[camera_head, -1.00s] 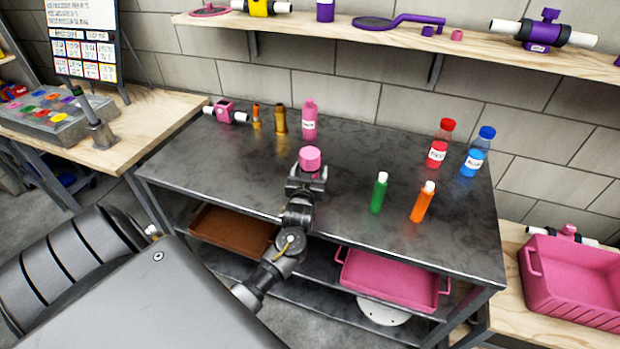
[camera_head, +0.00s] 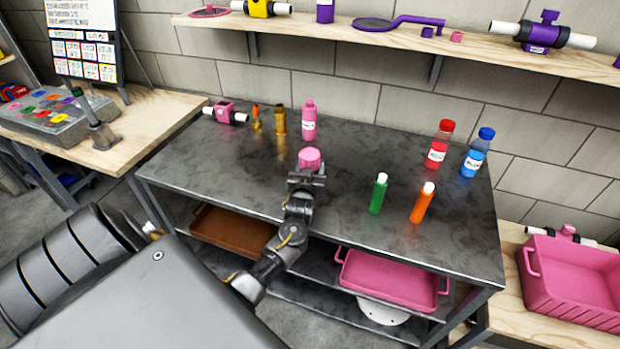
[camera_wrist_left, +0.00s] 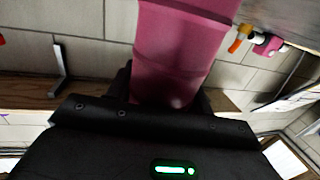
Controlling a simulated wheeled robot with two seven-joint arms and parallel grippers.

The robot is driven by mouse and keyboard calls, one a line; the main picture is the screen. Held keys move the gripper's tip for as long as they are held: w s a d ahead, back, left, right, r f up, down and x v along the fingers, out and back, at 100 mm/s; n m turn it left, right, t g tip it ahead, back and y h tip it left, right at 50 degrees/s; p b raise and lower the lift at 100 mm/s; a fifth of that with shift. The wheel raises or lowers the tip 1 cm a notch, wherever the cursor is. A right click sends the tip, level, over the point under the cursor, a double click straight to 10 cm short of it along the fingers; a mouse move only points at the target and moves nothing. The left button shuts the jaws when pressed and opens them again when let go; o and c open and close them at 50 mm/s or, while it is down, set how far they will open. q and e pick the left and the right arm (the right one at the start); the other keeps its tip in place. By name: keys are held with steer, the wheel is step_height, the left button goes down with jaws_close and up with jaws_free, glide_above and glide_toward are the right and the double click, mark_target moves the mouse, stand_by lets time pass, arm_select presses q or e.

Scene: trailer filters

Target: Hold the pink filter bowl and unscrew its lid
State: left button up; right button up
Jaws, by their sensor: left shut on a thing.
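The pink filter bowl (camera_head: 309,165) is upright over the middle of the dark table (camera_head: 240,165). Its round pink top (camera_head: 309,154), which appears to be the lid, faces up. My left gripper (camera_head: 306,177) is shut on the bowl from the near side. In the left wrist view the pink bowl (camera_wrist_left: 180,50) fills the middle between the dark jaws (camera_wrist_left: 168,100) and runs out of the top edge. Whether the bowl touches the table is hidden by the gripper. My right gripper is not in view.
A pink bottle (camera_head: 309,120), brass fitting (camera_head: 280,120), orange-and-brass piece (camera_head: 256,118) and pink valve (camera_head: 225,112) stand behind. Green (camera_head: 378,194) and orange (camera_head: 422,202) bottles stand right, with red-capped (camera_head: 439,145) and blue-capped (camera_head: 477,153) bottles beyond. The table's front left is clear.

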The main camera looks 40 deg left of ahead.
mark_target(310, 160)
arm_select(q)
steer(key=shift+r, duration=0.1)
step_height(310, 160, up, 3)
steer(key=shift+b, duration=0.6)
steer(key=s+d+r, duration=0.1)
steer(key=r, duration=0.1)
steer(key=s+d+r, duration=0.2)
steer(key=r, duration=0.1)
steer(key=shift+s+r, duration=0.3)
steer(key=shift+s, duration=0.05)
steer(key=s+d+r, duration=0.4)
steer(key=s+d, duration=0.1)
steer(key=s, duration=0.2)
steer(key=shift+s+d+r, duration=0.15)
steer(key=shift+s+d, duration=0.1)
